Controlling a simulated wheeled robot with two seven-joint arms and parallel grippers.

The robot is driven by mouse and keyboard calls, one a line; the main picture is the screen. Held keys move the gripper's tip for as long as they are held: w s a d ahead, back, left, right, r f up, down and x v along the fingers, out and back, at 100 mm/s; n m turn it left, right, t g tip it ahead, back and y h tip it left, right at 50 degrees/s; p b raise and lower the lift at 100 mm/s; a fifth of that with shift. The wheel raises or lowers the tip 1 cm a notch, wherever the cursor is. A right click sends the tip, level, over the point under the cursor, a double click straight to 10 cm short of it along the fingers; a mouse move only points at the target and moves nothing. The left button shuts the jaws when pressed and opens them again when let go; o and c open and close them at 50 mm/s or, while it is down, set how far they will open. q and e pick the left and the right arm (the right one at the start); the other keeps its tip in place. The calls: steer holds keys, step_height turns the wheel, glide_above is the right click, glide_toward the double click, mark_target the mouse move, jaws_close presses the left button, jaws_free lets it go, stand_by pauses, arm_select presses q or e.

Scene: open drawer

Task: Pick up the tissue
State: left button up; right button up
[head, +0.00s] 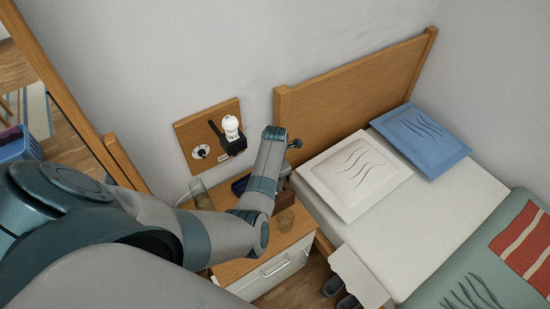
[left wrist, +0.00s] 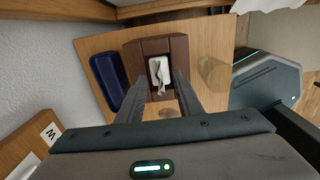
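A white tissue (left wrist: 161,73) sticks out of the opening in a brown tissue box (left wrist: 178,46) on the nightstand. My left gripper (left wrist: 158,82) is open, its two fingers on either side of the tissue, over the box. I cannot tell whether the fingers touch the tissue or the box. In the head view my left arm covers most of the box, and the tissue and the fingers cannot be made out there. My right gripper is in neither view.
The wooden nightstand (left wrist: 92,44) also holds a dark blue case (left wrist: 107,82) left of the box and a clear glass (left wrist: 213,73) to its right. A bed with a white pillow (head: 355,176) stands right of the nightstand. A wall panel (head: 190,130) hangs behind.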

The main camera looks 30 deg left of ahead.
arm_select(q)
steer(key=shift+f, duration=0.55)
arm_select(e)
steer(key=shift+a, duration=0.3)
arm_select(q)
steer(key=shift+c, duration=0.4)
jaws_close()
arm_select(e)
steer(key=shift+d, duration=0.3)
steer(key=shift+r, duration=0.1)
arm_select(q)
steer(key=shift+r, duration=0.1)
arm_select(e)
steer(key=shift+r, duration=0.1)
